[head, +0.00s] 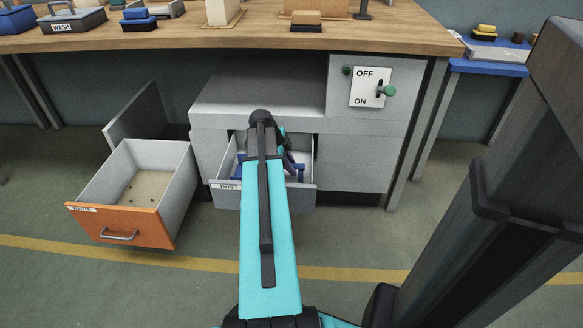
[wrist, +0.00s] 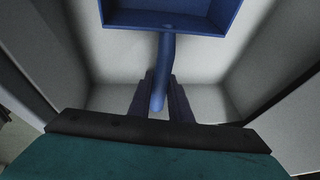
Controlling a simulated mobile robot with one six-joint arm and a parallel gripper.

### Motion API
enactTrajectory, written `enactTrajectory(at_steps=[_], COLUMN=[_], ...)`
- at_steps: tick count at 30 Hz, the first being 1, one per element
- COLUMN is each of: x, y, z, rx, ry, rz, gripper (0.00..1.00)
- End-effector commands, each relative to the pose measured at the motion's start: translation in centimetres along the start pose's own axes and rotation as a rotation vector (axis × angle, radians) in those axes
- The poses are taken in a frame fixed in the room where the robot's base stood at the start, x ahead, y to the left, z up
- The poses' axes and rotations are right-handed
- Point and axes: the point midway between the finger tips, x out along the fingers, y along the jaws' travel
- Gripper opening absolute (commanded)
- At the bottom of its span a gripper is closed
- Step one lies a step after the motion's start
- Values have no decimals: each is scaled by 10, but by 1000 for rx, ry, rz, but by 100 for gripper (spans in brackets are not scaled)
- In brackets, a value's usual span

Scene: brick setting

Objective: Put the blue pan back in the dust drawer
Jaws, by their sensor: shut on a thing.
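The dust drawer (head: 262,197), grey with a label reading DUST, is pulled open under the bench. My gripper (head: 290,163) is down at this drawer, and my arm hides much of its inside. In the wrist view my gripper (wrist: 160,90) is shut on the handle of the blue pan (wrist: 172,20). The pan's tray lies ahead of the fingers, between pale drawer walls. Small blue parts show beside my arm in the head view. I cannot tell whether the pan rests on the drawer floor.
An orange-fronted drawer (head: 125,224) stands open to the left, with some specks inside. A switch panel (head: 371,87) marked OFF and ON is on the cabinet's right. The wooden bench top (head: 250,40) overhangs above, carrying boxes and brushes. The floor in front is clear.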

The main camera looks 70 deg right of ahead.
Motion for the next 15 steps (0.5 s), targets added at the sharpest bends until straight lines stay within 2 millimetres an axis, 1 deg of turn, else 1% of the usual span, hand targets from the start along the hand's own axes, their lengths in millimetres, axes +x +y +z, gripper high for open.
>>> enactTrajectory(at_steps=[15], x=[5], y=[1], z=[2], rx=[0], ry=[0], rz=[0], gripper=[0])
